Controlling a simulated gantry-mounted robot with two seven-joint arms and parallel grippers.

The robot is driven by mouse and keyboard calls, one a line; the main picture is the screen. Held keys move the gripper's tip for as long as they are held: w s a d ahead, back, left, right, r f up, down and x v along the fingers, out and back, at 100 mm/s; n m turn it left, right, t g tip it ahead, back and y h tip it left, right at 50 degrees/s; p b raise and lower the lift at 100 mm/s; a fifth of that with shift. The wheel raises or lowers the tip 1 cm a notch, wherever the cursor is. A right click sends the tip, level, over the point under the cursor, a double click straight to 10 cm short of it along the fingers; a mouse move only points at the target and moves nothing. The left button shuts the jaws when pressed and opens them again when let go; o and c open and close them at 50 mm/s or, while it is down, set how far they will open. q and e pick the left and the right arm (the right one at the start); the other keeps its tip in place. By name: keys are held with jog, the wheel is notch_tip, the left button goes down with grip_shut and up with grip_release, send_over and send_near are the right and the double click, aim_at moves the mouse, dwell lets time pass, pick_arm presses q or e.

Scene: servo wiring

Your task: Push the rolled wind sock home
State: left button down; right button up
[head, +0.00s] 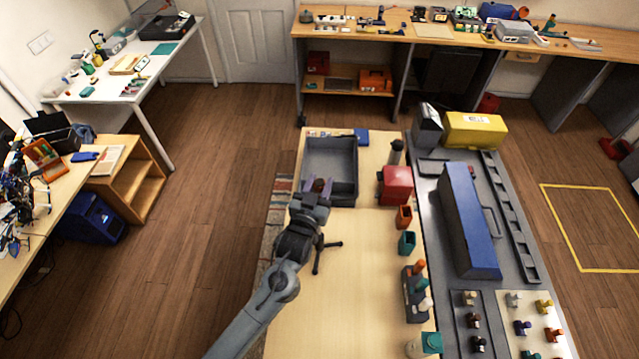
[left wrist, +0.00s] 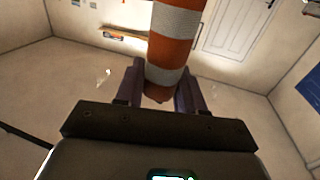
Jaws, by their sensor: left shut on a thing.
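The rolled wind sock (left wrist: 172,45) has orange and white bands. In the left wrist view it stands between the two fingers of my left gripper (left wrist: 160,88), which is shut on it. It runs out of the top of that view. In the head view my left gripper (head: 317,188) is over the near part of a dark grey open tray (head: 345,192). Only a small reddish-brown bit of the sock (head: 319,184) shows there; the wrist hides the rest. I cannot tell whether the sock touches the tray. My right gripper is not in view.
Right of the tray stand a red box (head: 396,186), an orange cup (head: 403,217) and a teal cup (head: 407,242). A small black stand (head: 318,262) is beside my left arm. A long blue-topped case (head: 470,225) lies on the grey bench. The table's near middle is clear.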

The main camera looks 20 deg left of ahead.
pick_arm(q)
jog(key=shift+f+b, duration=0.5)
jog(key=shift+f, duration=0.35)
jog(key=c, duration=0.6)
grip_release()
jog(key=s+a+f+m+g+p, duration=0.1)
jog(key=s+g, duration=0.6)
jog(key=s, duration=1.1)
jog(key=s+a+f+m+g+h+p, duration=0.1)
jog(key=s+g, duration=0.6)
jog(key=s, duration=1.1)
jog(key=shift+a+f+m+p, duration=0.3)
jog(key=shift+a+f+p, duration=0.3)
jog(key=shift+f+p, duration=0.65)
